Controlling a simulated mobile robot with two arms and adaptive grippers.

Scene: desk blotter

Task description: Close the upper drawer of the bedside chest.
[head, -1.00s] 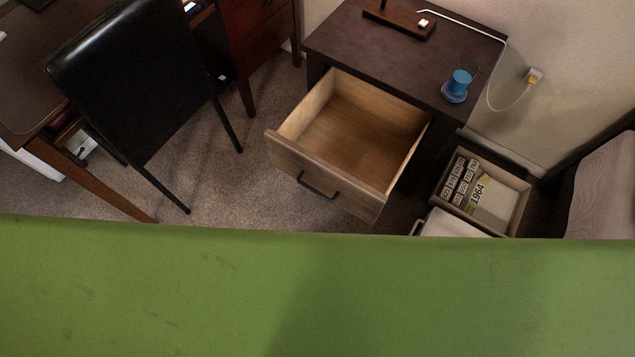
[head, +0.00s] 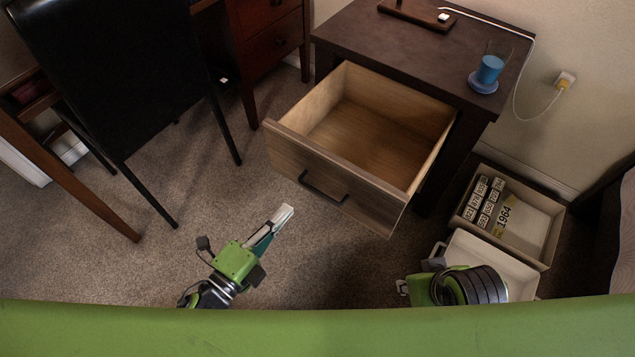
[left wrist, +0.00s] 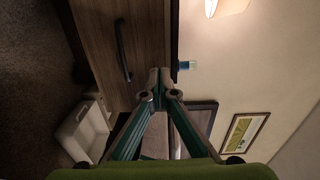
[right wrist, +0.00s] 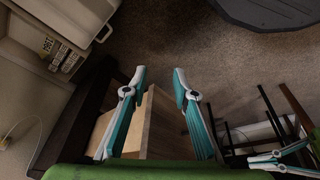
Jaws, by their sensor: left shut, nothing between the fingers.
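The bedside chest (head: 420,45) has a dark top, and its upper drawer (head: 335,178) is pulled well out. The drawer's pale wooden inside is empty, and its front has a dark bar handle (head: 322,189). In the left wrist view the front and handle (left wrist: 122,50) are at upper left. My left gripper (head: 288,211) is shut and empty, in front of and apart from the drawer front, left of the handle. My right gripper (right wrist: 159,78) is open and empty; the drawer's pale wood (right wrist: 150,122) shows beyond its fingers. In the head view its fingers are hidden.
A glass of blue liquid (head: 489,70) and a lamp base (head: 416,14) stand on the chest. A storage box (head: 549,258) and a white bin (head: 525,283) are on the floor at right. A black chair (head: 110,80) is at left. Carpet is clear before the drawer.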

